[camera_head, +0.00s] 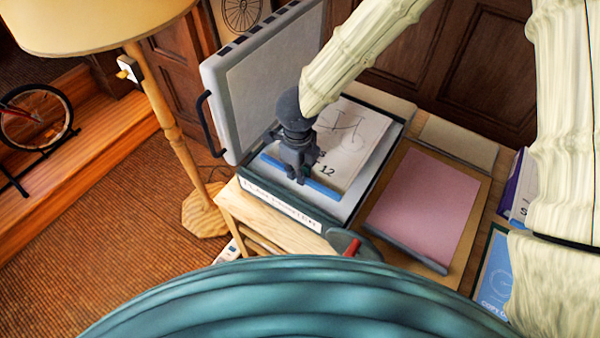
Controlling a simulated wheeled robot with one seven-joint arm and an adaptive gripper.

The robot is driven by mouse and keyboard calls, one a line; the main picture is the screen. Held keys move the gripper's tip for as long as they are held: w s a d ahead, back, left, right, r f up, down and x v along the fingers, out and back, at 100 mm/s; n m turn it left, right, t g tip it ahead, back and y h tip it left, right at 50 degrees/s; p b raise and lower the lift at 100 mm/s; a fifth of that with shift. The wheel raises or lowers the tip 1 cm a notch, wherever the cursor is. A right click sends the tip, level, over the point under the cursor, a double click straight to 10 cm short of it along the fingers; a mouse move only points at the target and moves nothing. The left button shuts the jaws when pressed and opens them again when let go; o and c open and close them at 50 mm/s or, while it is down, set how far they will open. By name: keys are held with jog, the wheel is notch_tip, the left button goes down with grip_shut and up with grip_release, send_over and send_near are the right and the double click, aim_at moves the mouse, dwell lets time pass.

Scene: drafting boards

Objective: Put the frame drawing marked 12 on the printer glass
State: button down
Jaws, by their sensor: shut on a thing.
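The drawing marked 12 (350,136) is a white sheet with a bicycle frame sketch and a blue strip along its near edge. It lies over the printer glass (338,207), whose pale grey surface shows around it. My gripper (300,178) points down and is shut on the blue strip, covering its middle and part of the printing. I cannot tell whether the sheet touches the glass or is just above it. The printer lid (265,82) stands open on the left, with a black handle.
A pink sheet (428,205) on a brown board lies right of the printer. A blue printed item (494,280) and a purple-and-white one (519,190) are at the right. A lamp (162,120) stands left of the printer. A red-handled tool (352,247) is at the front edge.

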aim_at(298, 185)
jog(key=w+f, duration=0.1)
jog(key=f, duration=0.1)
jog(key=w+f, duration=0.1)
jog(key=f, duration=0.1)
jog(key=shift+w+f+p, duration=0.1)
jog(key=shift+w+p, duration=0.05)
jog(key=shift+p, duration=0.15)
jog(key=shift+s+f, duration=0.25)
jog(key=shift+f, duration=0.1)
jog(key=shift+s, duration=0.2)
jog(key=c, duration=1.5)
grip_release()
jog(key=shift+w+f, duration=0.2)
jog(key=shift+o, duration=0.2)
jog(key=shift+s+r, duration=0.1)
jog(key=shift+s, duration=0.05)
jog(key=shift+w+r, duration=0.2)
jog(key=shift+r, duration=0.25)
notch_tip(298, 185, up, 11)
jog(key=shift+s+r+b, duration=0.1)
jog(key=shift+s+b, duration=0.05)
jog(key=shift+b, duration=0.6)
